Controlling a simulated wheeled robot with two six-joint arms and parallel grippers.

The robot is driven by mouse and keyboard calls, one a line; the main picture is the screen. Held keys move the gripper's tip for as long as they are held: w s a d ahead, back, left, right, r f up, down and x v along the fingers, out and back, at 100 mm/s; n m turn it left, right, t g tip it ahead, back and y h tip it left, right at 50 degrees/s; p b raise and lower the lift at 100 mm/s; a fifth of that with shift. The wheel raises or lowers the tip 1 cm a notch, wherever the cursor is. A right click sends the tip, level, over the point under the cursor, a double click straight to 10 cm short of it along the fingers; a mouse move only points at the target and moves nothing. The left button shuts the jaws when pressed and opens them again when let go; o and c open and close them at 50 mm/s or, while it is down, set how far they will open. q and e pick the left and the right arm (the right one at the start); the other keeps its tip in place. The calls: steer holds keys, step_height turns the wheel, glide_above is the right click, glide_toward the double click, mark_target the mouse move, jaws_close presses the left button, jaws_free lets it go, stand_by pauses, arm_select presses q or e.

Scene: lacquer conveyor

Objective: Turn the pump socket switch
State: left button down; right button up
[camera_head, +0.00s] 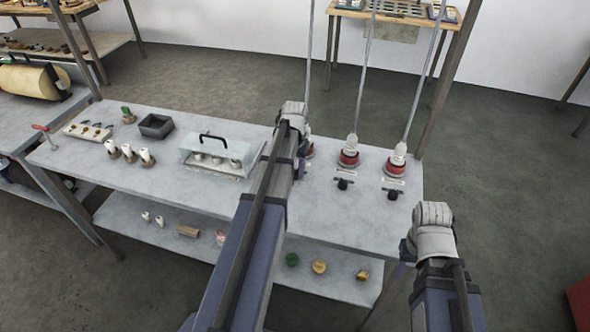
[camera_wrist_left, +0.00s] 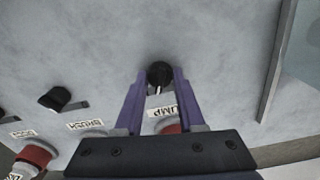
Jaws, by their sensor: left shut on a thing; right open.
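In the left wrist view, a black round switch knob (camera_wrist_left: 158,75) with a pale mark on it sits on the grey tabletop between the fingers of my left gripper (camera_wrist_left: 160,84), which is shut on it. A label (camera_wrist_left: 163,111) reading PUMP, partly covered, lies beside it. A red socket (camera_wrist_left: 172,129) shows in part behind the gripper base. In the head view, my left arm hides the knob and most of this socket (camera_head: 310,150). My right gripper (camera_head: 400,268) is open beside the table's front right edge; its fingers are mostly hidden.
Two more red sockets (camera_head: 348,159) (camera_head: 396,165) with hanging cords stand to the right, with black knobs (camera_head: 343,184) (camera_head: 392,194) before them. A clear handled cover (camera_head: 218,155) stands left of my left arm. The table's front right is clear.

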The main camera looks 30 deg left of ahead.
mark_target(295, 170)
arm_select(q)
steer(key=n, duration=1)
steer(key=shift+n, duration=0.5)
stand_by(0.3)
steer(key=c, duration=0.5)
jaws_free()
step_height(295, 170, up, 8)
steer(key=p, duration=0.8)
